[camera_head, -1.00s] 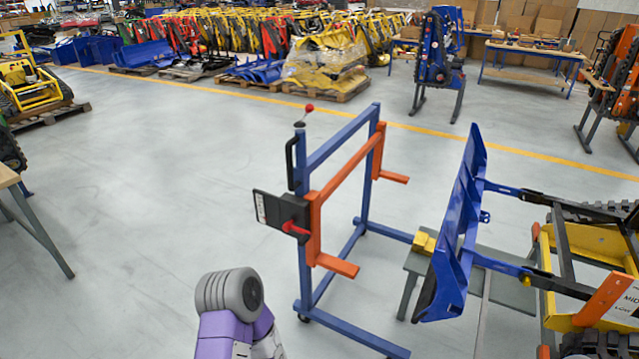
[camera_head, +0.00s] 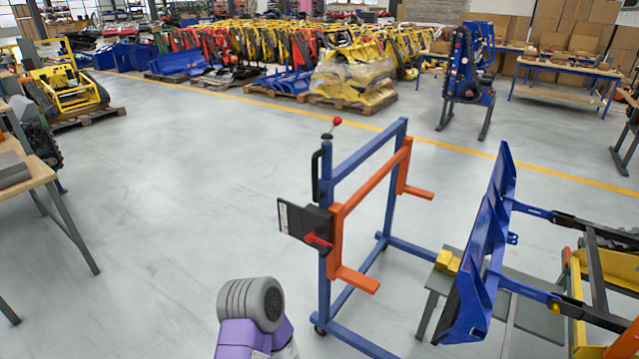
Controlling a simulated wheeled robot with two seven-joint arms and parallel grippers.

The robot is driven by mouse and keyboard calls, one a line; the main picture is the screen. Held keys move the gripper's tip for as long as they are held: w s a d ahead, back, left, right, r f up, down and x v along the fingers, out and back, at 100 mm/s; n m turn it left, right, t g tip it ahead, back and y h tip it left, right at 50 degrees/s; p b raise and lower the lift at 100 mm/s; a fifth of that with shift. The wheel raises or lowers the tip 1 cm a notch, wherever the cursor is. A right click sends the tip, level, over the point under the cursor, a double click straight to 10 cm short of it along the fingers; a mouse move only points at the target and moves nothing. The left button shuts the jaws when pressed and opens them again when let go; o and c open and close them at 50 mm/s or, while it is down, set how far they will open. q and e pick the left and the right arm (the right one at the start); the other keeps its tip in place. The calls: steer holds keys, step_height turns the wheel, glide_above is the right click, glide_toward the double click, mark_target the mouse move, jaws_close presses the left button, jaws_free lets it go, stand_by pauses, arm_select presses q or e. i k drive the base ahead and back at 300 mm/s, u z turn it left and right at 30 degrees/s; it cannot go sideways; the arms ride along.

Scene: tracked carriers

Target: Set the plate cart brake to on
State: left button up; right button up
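The plate cart (camera_head: 325,270) is a blue wheeled frame with an orange fork frame (camera_head: 362,196), standing in the middle of the view. A dark box (camera_head: 306,222) with a pale label and a red handle (camera_head: 317,240) is fixed to its near upright. A lever with a red knob (camera_head: 337,121) rises from the top of the frame beside a black grab handle. I cannot tell which part is the brake or how it is set. A purple and grey link of my arm shows at the bottom centre, left of the cart. Neither gripper is in view.
A blue plate (camera_head: 490,250) on a yellow machine stands right of the cart, with a grey bench (camera_head: 434,281) between. A wooden-topped table (camera_head: 22,170) is at the left edge. Open floor (camera_head: 190,190) lies left of the cart.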

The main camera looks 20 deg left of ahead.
mark_target(337, 121)
steer(key=z, duration=0.85)
steer(key=i, duration=0.95)
steer(key=u, duration=2.2)
